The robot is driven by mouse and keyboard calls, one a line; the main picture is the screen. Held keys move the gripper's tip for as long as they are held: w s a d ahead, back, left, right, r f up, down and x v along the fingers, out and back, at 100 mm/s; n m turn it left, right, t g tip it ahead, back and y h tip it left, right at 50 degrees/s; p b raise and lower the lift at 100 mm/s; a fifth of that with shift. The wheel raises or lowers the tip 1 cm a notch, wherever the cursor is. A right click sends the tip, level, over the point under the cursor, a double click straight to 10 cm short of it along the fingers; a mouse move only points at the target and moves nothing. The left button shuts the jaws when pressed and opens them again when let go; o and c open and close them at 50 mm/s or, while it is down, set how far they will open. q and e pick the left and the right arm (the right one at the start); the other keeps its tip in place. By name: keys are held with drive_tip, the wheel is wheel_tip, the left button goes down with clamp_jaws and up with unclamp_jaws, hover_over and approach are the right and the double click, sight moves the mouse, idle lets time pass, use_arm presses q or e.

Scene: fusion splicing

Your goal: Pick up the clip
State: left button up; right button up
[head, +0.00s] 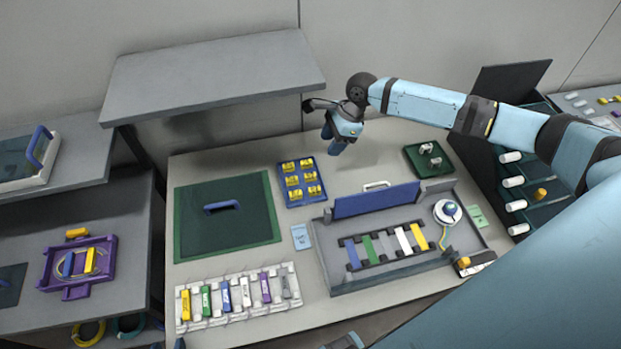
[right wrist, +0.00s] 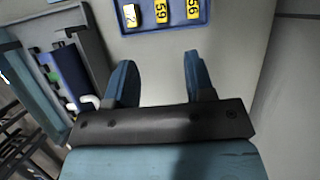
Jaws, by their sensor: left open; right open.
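My right gripper (head: 337,143) is open and empty above the back of the table, to the right of a blue tray (head: 281,190) of yellow clips (head: 308,177). In the right wrist view, its two blue fingers (right wrist: 158,80) stand apart with bare tabletop between them. The tray's edge (right wrist: 165,27) shows beyond the fingertips, with a white-faced clip (right wrist: 131,15) and yellow numbered clips (right wrist: 162,12) in it. Which clip is meant cannot be told. My left gripper cannot be made out; only a small blue and dark part of mine shows at the bottom edge.
A grey workstation (head: 320,245) with a raised blue flap (head: 376,200) and coloured strips stands in front of the right gripper. A green tray (head: 411,162) lies to its right. A green lidded panel (head: 190,225) and a white rack (head: 183,318) are at left. A grey shelf (head: 210,72) overhangs the back.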

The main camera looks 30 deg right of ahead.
hover_over(311, 175)
drive_tip(key=d, duration=0.3)
drive_tip(key=shift+m, duration=0.3)
drive_tip(key=f, duration=0.7)
drive_tip(key=shift+s+a+f, duration=0.2)
drive_tip(key=shift+p+x, duration=0.3)
drive_tip(key=shift+x, duration=2.45)
drive_tip(key=shift+s+a+r, duration=0.1)
drive_tip(key=shift+c, duration=0.5)
clamp_jaws()
